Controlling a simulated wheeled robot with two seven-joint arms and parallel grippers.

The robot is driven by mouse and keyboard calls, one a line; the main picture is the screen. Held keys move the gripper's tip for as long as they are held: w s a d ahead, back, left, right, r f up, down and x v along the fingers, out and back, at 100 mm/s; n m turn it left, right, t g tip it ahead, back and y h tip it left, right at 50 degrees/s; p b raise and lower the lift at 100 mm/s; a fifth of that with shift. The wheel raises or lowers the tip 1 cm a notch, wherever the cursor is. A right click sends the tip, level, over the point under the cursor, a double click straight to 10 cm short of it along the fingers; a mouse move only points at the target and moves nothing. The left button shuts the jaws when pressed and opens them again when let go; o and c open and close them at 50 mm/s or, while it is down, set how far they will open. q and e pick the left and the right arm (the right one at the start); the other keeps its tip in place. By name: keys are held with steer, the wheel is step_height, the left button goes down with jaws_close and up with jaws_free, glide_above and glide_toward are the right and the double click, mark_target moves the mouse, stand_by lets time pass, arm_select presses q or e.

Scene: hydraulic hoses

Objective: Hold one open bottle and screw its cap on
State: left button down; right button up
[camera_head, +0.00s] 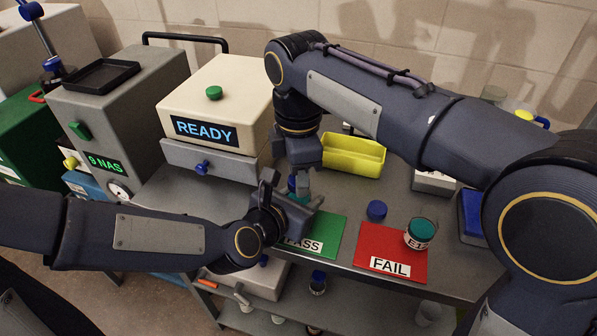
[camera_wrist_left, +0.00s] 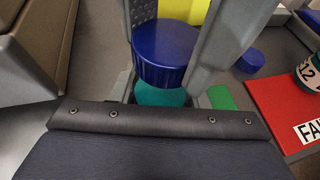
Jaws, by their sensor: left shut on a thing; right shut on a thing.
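The bottle with teal contents (camera_head: 299,198) is in my left gripper (camera_head: 287,193), over the green PASS mat (camera_head: 325,236). Its teal part also shows in the left wrist view (camera_wrist_left: 160,97), partly hidden by my wrist. A blue cap (camera_wrist_left: 165,52) is right above it, in line with it; I cannot tell whether it is seated or tilted on the neck. My right gripper (camera_head: 297,178) reaches down from above and is shut on this cap. Both grippers crowd together and hide most of the bottle.
A second bottle (camera_head: 419,235), teal on top, stands on the red FAIL mat (camera_head: 385,263). A loose blue cap (camera_head: 376,210) lies behind that mat. A yellow bin (camera_head: 352,157) and the READY machine (camera_head: 220,105) stand behind. The table's front edge is close to the mats.

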steer(key=o, duration=1.1)
steer(key=shift+c, duration=0.2)
steer(key=shift+r, duration=2.3)
steer(key=shift+c, duration=0.3)
steer(key=shift+r+n, duration=1.4)
steer(key=shift+r, duration=0.3)
